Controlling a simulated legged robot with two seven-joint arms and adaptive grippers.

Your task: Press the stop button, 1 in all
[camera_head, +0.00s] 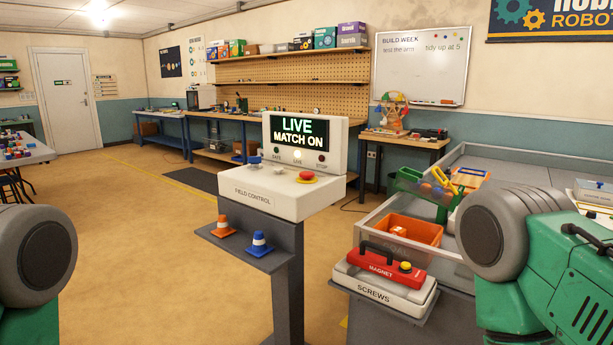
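The field control console (262,198) stands on a dark post ahead of me, near the middle of the view. Its screen (297,131) reads LIVE, MATCH ON. A red button on a yellow base (307,176) sits on the right of its sloped top; I take it as the stop button. A blue knob (254,161) and a small light-coloured control (278,169) sit to its left. Parts of my two arms show at the lower left and lower right edges, well apart from the console. Neither of my grippers is in view.
To the right, a red magnet tool (383,262) lies on a white screws case (380,285), beside an orange bin (408,230). Floor left of the console is clear.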

